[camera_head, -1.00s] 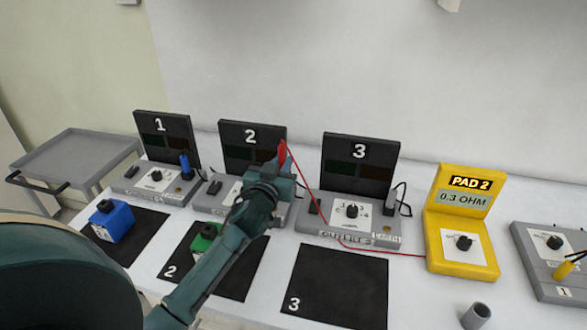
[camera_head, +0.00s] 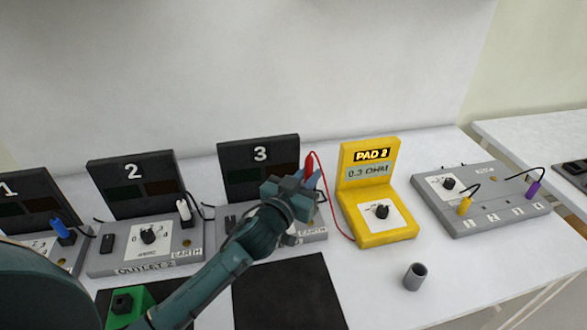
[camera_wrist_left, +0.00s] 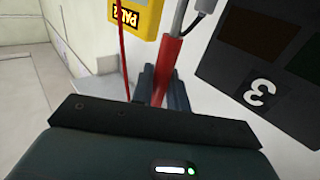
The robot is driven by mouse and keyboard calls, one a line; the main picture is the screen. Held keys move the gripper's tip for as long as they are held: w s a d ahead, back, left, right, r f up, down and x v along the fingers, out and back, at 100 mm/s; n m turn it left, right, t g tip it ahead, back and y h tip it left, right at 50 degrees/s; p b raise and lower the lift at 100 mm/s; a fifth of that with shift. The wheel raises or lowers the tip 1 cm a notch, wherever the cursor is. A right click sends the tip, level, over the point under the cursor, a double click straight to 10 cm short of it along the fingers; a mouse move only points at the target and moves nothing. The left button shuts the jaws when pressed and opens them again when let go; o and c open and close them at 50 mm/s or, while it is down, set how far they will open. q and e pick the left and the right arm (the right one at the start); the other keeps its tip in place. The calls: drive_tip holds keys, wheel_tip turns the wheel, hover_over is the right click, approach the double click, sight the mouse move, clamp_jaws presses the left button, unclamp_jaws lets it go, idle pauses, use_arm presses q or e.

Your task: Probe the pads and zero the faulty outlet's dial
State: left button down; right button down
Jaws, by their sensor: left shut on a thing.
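My left gripper (camera_head: 303,184) is shut on a red probe (camera_head: 309,164), held upright at the right side of outlet 3's dark panel (camera_head: 240,180). The probe (camera_wrist_left: 168,62) shows between the fingers in the left wrist view. A red wire runs from it to the yellow meter (camera_head: 352,208), which reads 0.3 OHM under a PAD label whose number is unclear. My arm hides outlet 3's dial and much of its base. Outlet 2 (camera_head: 105,262) shows its dial (camera_head: 148,236) and EARTH pad. Outlet 1 (camera_head: 20,200) is cut off at the left edge. My right gripper is out of view.
A grey holder cup (camera_head: 415,277) stands in front of the meter. A grey board (camera_head: 480,215) with a dial and yellow and purple plugs lies at right. A green block (camera_head: 130,305) and a black mat (camera_head: 290,300) lie in front of the outlets. The table between is clear.

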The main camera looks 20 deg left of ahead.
use_arm(q)
drive_tip(key=shift+d, duration=0.35)
drive_tip(key=shift+d+f+h+b, duration=0.1)
drive_tip(key=shift+f+h+b, duration=0.2)
drive_tip(key=shift+f+b, duration=0.25)
wheel_tip(320, 180, down, 3)
drive_tip(key=shift+r+b, duration=0.1)
drive_tip(key=shift+b, duration=1.15)
drive_tip(key=shift+f+b, duration=0.65)
drive_tip(key=shift+f, duration=0.05)
drive_tip(key=shift+f+b, duration=0.3)
drive_tip(key=shift+f, duration=0.05)
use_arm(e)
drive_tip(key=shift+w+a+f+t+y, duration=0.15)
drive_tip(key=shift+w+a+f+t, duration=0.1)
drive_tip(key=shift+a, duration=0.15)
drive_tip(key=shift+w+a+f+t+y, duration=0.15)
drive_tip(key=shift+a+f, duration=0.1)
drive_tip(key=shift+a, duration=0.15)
use_arm(q)
drive_tip(key=shift+f, duration=0.15)
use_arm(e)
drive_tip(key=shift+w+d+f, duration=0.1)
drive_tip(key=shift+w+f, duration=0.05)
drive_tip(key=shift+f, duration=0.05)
use_arm(q)
drive_tip(key=shift+f+b, duration=0.4)
drive_tip(key=shift+b, duration=0.1)
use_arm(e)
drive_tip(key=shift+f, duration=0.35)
